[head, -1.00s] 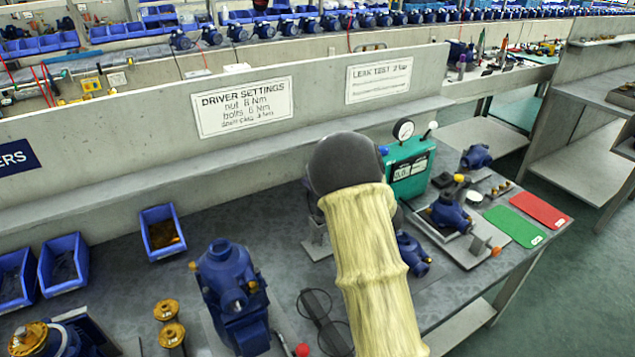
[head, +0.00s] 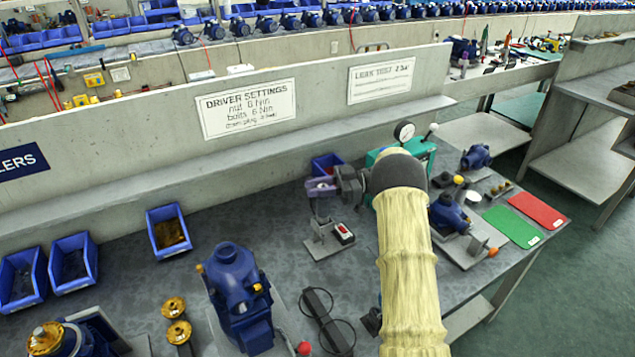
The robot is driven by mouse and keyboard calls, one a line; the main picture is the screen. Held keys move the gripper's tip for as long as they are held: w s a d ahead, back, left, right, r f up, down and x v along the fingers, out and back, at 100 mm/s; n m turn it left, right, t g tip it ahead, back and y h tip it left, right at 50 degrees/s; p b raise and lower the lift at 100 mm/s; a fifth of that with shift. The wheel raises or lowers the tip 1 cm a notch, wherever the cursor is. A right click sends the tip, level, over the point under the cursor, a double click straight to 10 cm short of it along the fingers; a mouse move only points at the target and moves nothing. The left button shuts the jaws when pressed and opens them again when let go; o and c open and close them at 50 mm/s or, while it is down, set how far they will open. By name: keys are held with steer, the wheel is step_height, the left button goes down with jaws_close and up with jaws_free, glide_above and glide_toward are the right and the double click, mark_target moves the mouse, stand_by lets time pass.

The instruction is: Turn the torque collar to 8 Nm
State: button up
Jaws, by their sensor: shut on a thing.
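My gripper (head: 334,187), at the end of my sleeved arm, is shut on a small purple-grey part (head: 319,188) at the top of the driver stand, which looks like the torque collar. The driver stand (head: 322,246) is upright on the bench, with a small box with a red top beside its base. Any numbers on the collar are too small to read. The settings sign (head: 247,108) on the back wall reads nut 8 Nm and bolts 6 Nm; its last line is unclear.
Blue bins (head: 170,232) line the back left. The teal leak tester (head: 418,153) is partly behind my arm. Green (head: 511,226) and red (head: 537,209) mats lie at right. Bare bench lies between pump and stand.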

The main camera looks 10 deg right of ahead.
steer(key=n+g+p, duration=0.1)
steer(key=n+g, duration=0.1)
steer(key=g, duration=0.1)
steer(key=shift+s, duration=0.2)
steer(key=shift+s+f+n+g+h+p, duration=0.15)
steer(key=shift+n+g+h+p, duration=0.3)
steer(key=shift+n+g, duration=0.55)
steer(key=shift+s+r+n+g+h+p, duration=0.1)
steer(key=shift+n+g+h+p, duration=0.45)
steer(key=shift+g, duration=0.85)
steer(key=o, duration=1)
step_height(320, 180, up, 10)
